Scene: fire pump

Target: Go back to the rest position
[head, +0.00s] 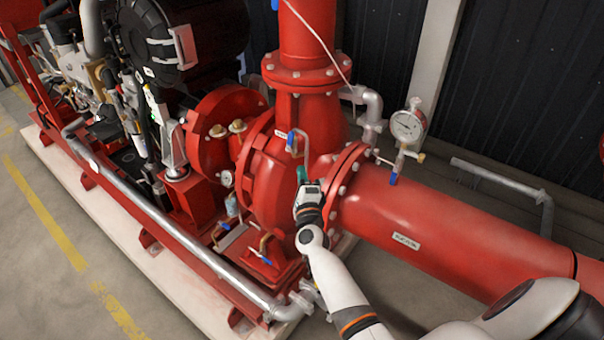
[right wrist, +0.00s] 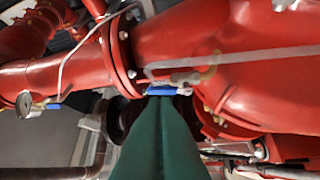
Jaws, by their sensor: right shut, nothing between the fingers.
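My right gripper (head: 301,173) is in front of the red pump casing (head: 268,185), near the flange of the red horizontal pipe (head: 440,228). Its green fingers are shut and hold nothing. They fill the lower middle of the right wrist view (right wrist: 160,105). A blue valve handle (right wrist: 166,91) shows just beyond the fingertips there; I cannot tell whether they touch. In the head view a blue handle (head: 291,143) on a thin bent pipe is just above the gripper. My left gripper is not in view.
A pressure gauge (head: 408,126) with a blue handle (head: 393,179) stands on the horizontal pipe. A silver rail pipe (head: 165,215) runs along the front of the red skid. Open floor (head: 60,270) with a yellow line lies at the left.

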